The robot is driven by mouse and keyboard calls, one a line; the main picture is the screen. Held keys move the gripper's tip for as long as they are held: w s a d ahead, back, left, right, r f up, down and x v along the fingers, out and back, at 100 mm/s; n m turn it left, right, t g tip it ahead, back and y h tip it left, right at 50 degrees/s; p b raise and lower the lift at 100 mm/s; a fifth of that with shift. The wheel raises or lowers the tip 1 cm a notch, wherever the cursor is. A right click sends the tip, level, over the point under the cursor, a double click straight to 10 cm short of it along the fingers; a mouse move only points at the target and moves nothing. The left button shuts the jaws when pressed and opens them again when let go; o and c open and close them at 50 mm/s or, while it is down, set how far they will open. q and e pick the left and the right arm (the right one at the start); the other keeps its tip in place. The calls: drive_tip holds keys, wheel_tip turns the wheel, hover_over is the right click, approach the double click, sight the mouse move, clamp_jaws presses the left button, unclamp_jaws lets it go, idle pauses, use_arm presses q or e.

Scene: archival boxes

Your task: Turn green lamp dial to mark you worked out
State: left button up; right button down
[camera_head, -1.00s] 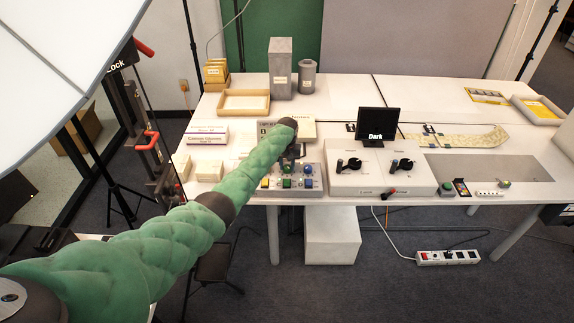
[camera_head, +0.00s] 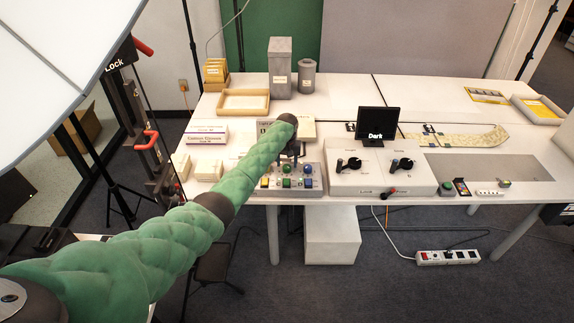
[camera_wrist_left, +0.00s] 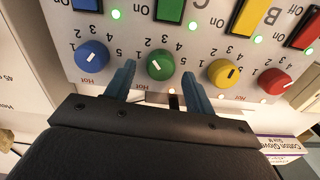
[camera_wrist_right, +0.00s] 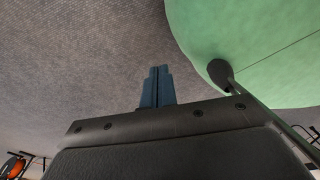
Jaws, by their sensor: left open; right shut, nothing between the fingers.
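In the left wrist view, the green lamp dial (camera_wrist_left: 160,66) sits on the lamp panel (camera_wrist_left: 130,40), with a short white pointer line and printed numbers around it. My left gripper (camera_wrist_left: 158,78) is open, with one finger on each side of the green dial; contact is unclear. A blue dial (camera_wrist_left: 91,56) lies left of it, and yellow (camera_wrist_left: 223,73) and red (camera_wrist_left: 273,81) dials lie right. In the head view my left gripper (camera_head: 290,156) is over the lamp panel (camera_head: 313,190), partly hidden by my arm. My right gripper (camera_wrist_right: 157,88) is shut and empty above carpet.
Right of the lamp panel stands a white box with black knobs (camera_head: 380,182) and a screen reading "Dark" (camera_head: 376,124). Glove boxes (camera_head: 205,134) stand to the left. In the left wrist view, lamp buttons (camera_wrist_left: 170,10) and lit green indicators sit beyond the dials.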

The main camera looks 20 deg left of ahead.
sight(287, 166)
use_arm(q)
wheel_tip(287, 166, up, 5)
drive_tip(key=shift+f+b, duration=0.1)
drive_tip(key=shift+b, duration=0.8)
drive_tip(key=shift+r, duration=0.85)
use_arm(e)
drive_tip(key=w+a, duration=0.2)
drive_tip(key=w, duration=0.4)
drive_tip(key=shift+w+a+r, duration=0.2)
drive_tip(key=shift+a+r, duration=0.15)
drive_tip(key=shift+r, duration=0.05)
